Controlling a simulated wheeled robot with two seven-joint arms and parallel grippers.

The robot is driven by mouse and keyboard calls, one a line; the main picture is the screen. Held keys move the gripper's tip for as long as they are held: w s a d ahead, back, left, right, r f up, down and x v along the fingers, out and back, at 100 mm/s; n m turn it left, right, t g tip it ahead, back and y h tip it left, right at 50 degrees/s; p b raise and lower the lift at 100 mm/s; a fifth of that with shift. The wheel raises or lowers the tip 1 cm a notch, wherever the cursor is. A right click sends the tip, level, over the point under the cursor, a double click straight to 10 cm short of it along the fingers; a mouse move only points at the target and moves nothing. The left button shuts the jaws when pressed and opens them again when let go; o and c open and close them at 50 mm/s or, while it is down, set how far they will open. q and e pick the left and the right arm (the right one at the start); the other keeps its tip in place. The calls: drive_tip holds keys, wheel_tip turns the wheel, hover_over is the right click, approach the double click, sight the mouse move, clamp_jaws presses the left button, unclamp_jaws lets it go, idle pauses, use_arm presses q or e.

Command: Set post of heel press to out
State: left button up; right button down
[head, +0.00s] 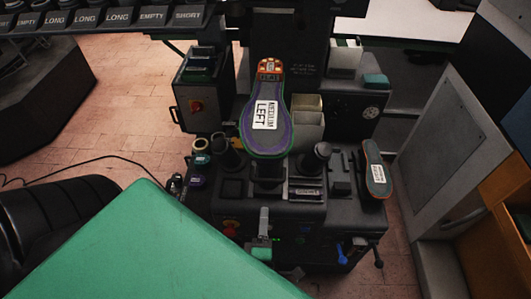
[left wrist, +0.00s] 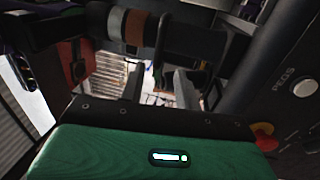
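The dark heel press (head: 335,215) stands in the middle of the head view. A purple sole marked MEDIUM LEFT (head: 268,85) sits upright over its middle and hides much of what is behind it. A dark support (head: 268,172) shows under the sole; I cannot tell for sure if it is the post, or its setting. My left gripper (head: 264,212) is low at the press's front, partly hidden by my green arm. In the left wrist view its two grey fingers (left wrist: 159,88) are apart with nothing seen between them. A dark ringed cylinder (left wrist: 150,30) lies beyond them. My right gripper is not in view.
A smaller sole (head: 376,170) stands at the press's right. Dark knobs (head: 315,158) rise from its top. A red button (left wrist: 265,136) is right of my left gripper. A grey cabinet (head: 445,150) stands to the right. Brick floor (head: 120,100) is open at left.

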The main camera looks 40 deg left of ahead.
use_arm(q)
drive_tip(key=shift+v, duration=1.55)
